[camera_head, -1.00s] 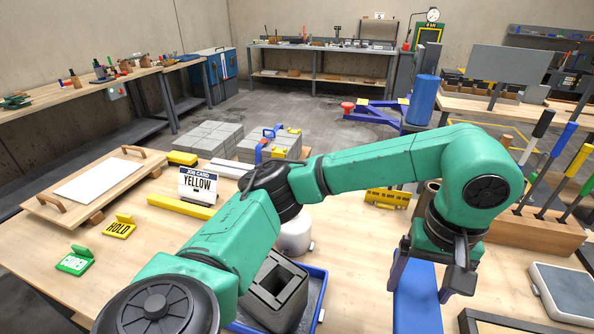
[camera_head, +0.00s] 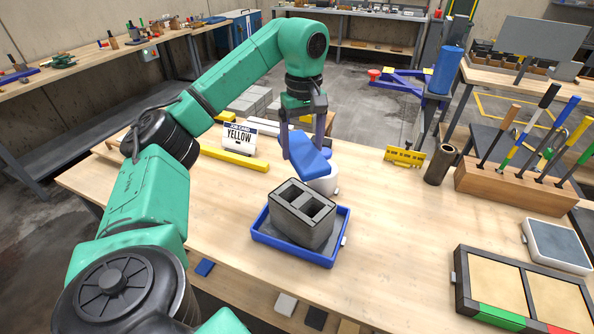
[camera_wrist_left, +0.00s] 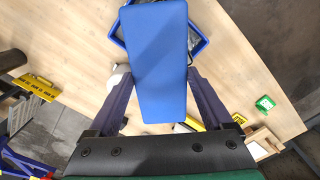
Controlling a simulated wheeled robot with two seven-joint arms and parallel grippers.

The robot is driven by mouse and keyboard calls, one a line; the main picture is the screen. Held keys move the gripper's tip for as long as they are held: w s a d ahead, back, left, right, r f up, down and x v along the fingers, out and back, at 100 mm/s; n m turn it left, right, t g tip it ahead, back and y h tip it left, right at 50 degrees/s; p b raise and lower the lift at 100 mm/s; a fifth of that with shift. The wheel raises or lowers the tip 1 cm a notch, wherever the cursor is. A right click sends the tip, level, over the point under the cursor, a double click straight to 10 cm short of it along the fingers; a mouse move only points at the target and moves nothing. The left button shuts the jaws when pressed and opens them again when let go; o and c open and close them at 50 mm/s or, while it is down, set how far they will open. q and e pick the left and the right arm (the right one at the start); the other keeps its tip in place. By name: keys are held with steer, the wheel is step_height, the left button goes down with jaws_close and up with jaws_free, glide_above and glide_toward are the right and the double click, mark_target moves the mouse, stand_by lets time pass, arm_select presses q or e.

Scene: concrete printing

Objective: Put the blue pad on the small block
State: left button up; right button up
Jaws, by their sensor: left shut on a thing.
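My left gripper (camera_head: 304,130) is shut on the blue pad (camera_head: 308,158), a smooth slab that hangs tilted below the fingers. The blue pad (camera_wrist_left: 152,65) fills the middle of the left wrist view, between the two fingers. The small block (camera_head: 303,214) is grey with two square holes in its top. It sits in a shallow blue tray (camera_head: 268,238) on the wooden table. The pad is held in the air above and behind the block, apart from it. In the wrist view the pad hides most of the tray (camera_wrist_left: 201,44) and block. My right gripper is not in view.
A white rounded object (camera_head: 327,184) stands behind the tray, partly hidden by the pad. A tool rack (camera_head: 515,190) and a divided tray (camera_head: 459,290) stand right. The table between is clear.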

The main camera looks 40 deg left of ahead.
arm_select(q)
step_height(320, 180, down, 14)
steer(key=shift+b, duration=0.95)
steer(key=shift+f, duration=0.3)
steer(key=o, duration=1.2)
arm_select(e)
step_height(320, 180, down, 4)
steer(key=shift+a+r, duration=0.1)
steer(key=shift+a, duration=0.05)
arm_select(q)
steer(key=shift+o, duration=0.2)
steer(key=shift+r, duration=0.1)
step_height(320, 180, up, 6)
steer(key=shift+f, duration=0.1)
step_height(320, 180, up, 7)
steer(key=p, duration=0.2)
glide_above(301, 200)
steer(key=shift+f, duration=0.3)
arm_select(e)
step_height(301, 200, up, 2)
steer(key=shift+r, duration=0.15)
